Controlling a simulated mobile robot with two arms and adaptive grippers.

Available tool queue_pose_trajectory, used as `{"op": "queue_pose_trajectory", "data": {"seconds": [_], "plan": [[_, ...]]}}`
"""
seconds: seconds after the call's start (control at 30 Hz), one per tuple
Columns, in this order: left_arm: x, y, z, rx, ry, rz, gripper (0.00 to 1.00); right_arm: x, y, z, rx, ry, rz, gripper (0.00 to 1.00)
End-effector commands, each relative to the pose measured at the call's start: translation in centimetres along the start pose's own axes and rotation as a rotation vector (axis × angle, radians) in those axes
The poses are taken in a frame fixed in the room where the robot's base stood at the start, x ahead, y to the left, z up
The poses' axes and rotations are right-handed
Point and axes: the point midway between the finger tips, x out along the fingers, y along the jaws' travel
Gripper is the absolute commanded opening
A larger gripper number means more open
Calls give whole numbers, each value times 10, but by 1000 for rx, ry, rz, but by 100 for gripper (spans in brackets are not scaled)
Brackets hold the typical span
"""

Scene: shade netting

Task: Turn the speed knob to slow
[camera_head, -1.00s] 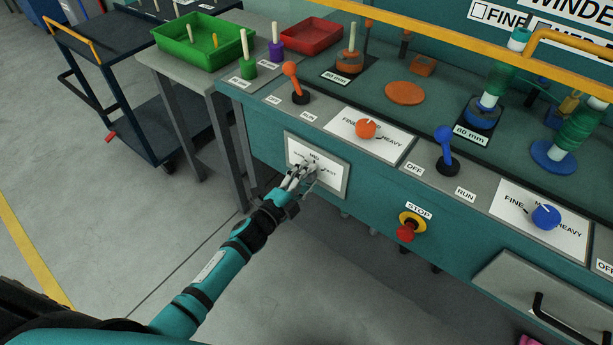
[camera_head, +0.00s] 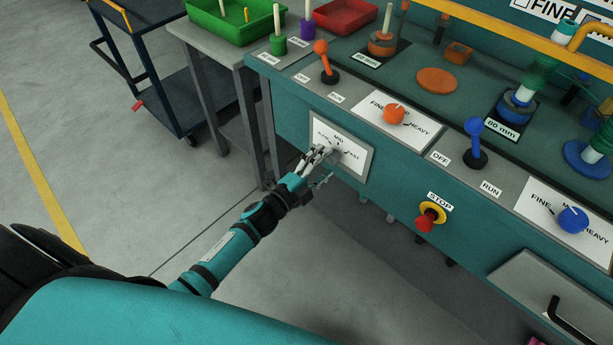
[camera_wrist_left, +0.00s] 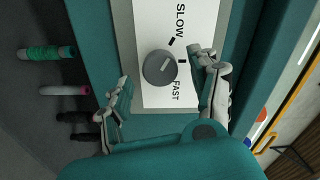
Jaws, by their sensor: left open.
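The speed knob (camera_wrist_left: 157,68) is round and dark grey, on a white plate (camera_wrist_left: 150,25) marked SLOW and FAST. Its pale pointer line aims between the plate's two visible dark ticks, away from the FAST label. In the head view the plate (camera_head: 357,165) is on the front of the teal machine, also showing MID; the knob is mostly hidden behind my fingers. My left gripper (camera_head: 325,157) is at the plate. In the left wrist view the open gripper (camera_wrist_left: 164,82) has one finger on each side of the knob, with gaps between.
Above the plate are an orange lever (camera_head: 325,62) and an orange knob (camera_head: 394,113). A blue lever (camera_head: 474,140), a red stop button (camera_head: 427,218) and a blue knob (camera_head: 572,219) are to the right.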

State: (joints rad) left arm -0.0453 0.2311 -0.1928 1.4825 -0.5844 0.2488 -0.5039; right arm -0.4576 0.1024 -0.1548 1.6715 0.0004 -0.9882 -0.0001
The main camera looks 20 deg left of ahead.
Motion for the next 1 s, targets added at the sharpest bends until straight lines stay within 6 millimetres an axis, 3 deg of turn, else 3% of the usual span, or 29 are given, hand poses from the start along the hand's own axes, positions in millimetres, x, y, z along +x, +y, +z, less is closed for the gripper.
{"op": "queue_pose_trajectory", "data": {"seconds": [0.2, 0.43, 0.6, 1.0], "plan": [[-50, 2, 0, 0, 0, 3, 62, 0, 0, 1, 0, -1, 0, 0], [-87, 1, 0, -2, -1, 3, 62, 0, 0, 1, 0, -2, 0, 0], [-96, 1, 0, -1, -1, 1, 62, 0, 0, 1, 0, -2, 0, 0], [-96, 0, 0, -1, 0, 1, 62, 0, 0, 1, 0, -2, 1, 0]]}}
